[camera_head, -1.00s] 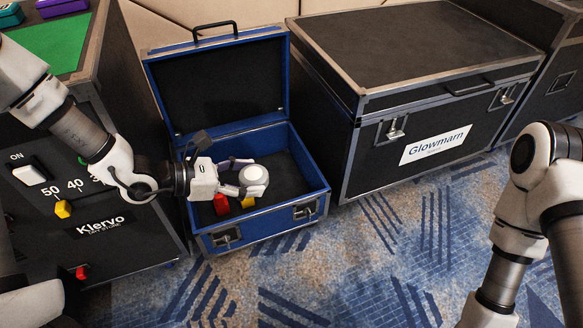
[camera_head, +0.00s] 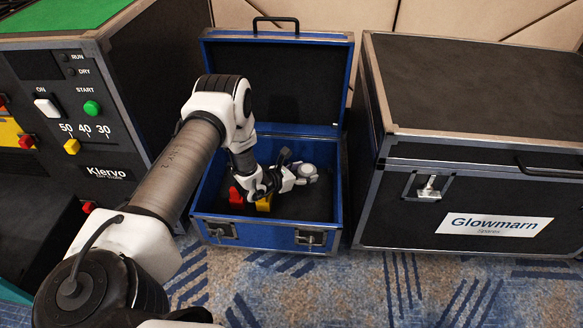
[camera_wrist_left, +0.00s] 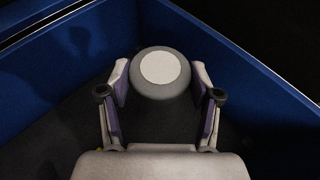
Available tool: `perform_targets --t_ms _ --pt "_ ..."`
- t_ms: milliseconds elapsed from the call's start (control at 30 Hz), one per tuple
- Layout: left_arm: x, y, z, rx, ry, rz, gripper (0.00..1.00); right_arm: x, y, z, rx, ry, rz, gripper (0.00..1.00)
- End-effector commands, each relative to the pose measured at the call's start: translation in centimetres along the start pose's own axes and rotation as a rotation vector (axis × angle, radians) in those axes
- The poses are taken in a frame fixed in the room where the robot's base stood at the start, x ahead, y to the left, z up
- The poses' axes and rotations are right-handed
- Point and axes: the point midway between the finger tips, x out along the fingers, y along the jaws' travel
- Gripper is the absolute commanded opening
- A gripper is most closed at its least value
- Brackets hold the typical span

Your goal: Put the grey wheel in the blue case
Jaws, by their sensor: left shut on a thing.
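The blue case (camera_head: 272,232) stands open on the carpet with its lid up at the back. My left gripper (camera_head: 300,174) reaches down inside the case and is shut on the grey wheel (camera_head: 309,171), near the right side. The left wrist view shows the wheel (camera_wrist_left: 160,72), round with a paler disc on its face, between the two fingers of the gripper (camera_wrist_left: 160,85). Blue case walls (camera_wrist_left: 235,62) surround it on both sides. Whether the wheel touches the case floor I cannot tell. My right gripper is not in view.
A red piece (camera_head: 236,196) and a yellow piece (camera_head: 264,203) lie in the case, left of the wheel. A black Glowmarn case (camera_head: 450,205) stands close on the right. A black Klervo machine (camera_head: 95,135) with a green top stands on the left.

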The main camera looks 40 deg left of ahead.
Motion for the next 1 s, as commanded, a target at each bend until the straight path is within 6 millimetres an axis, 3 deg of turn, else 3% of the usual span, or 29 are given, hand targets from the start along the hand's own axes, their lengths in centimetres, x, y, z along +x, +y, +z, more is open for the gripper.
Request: perform_targets --t_ms 33,333,567,1000 --pt "0.7 0.0 -1.9 0.001 0.001 0.000 0.24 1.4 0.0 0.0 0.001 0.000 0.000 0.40" --pt "2.5 0.0 -6.2 0.002 0.000 -0.002 0.24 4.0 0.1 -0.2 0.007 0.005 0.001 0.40" --pt "2.5 0.0 -6.1 0.001 -0.001 -0.002 0.24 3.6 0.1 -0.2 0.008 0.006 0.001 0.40" --pt "3.0 0.0 -7.3 0.002 -0.001 -0.002 0.24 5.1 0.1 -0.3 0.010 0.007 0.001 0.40"
